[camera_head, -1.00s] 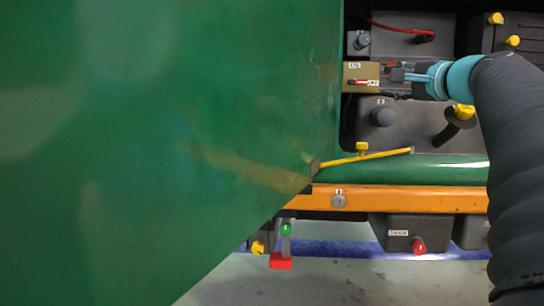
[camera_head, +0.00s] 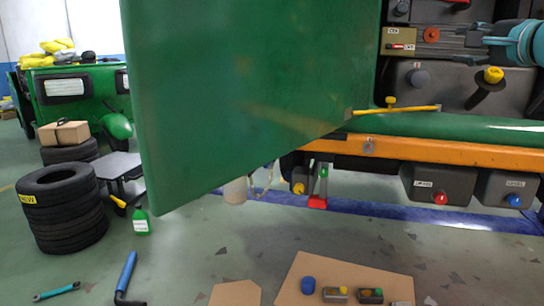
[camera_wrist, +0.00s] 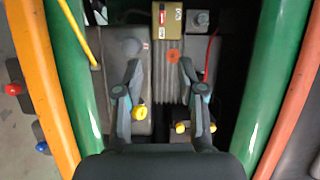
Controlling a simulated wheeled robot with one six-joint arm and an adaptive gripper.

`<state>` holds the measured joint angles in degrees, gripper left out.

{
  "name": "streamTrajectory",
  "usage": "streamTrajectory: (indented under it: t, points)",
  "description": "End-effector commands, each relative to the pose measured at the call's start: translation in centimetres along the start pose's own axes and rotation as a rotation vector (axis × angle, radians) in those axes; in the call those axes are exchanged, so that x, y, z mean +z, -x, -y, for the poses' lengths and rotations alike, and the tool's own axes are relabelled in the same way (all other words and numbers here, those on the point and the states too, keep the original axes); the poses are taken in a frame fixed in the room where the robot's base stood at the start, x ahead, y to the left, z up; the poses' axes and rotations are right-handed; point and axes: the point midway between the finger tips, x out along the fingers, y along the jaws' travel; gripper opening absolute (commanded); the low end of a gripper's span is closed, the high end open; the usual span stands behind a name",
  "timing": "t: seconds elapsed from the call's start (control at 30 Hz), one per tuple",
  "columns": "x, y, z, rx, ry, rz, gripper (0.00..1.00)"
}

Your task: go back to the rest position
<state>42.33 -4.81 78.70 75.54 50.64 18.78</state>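My gripper (camera_head: 478,42) shows at the upper right in the head view, at the end of my teal and dark arm, inside the open engine bay of the green rickshaw (camera_head: 480,130). In the wrist view my gripper (camera_wrist: 160,70) has its two fingers spread apart with nothing between them. Past the fingertips are a tan box with a red switch (camera_wrist: 167,18) and an orange-red disc (camera_wrist: 173,57) on a ribbed grey block. The box (camera_head: 399,42) and the disc (camera_head: 431,35) show to the left of the gripper in the head view.
A large green panel (camera_head: 240,90) hangs open left of the bay. A yellow-capped part (camera_head: 493,75) stands just below the gripper. Green and orange rails (camera_wrist: 280,70) flank the bay. Stacked tires (camera_head: 62,210), tools and cardboard (camera_head: 345,270) lie on the floor.

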Motion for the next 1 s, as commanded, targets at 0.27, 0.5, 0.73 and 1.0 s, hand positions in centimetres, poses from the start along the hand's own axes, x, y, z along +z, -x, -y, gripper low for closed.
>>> streamTrajectory:
  t: [0.27,0.5,0.73,1.0]
  points:
    - [-0.9,-0.6,-5.8,0.146,0.092,-0.015,0.4]
    - [-1.0,0.4,-13.0,0.334,0.193,-0.013,0.4]
    - [4.4,4.0,-23.7,0.634,0.411,0.111,0.4]
    - [14.8,12.6,-35.0,0.94,0.805,0.418,0.4]
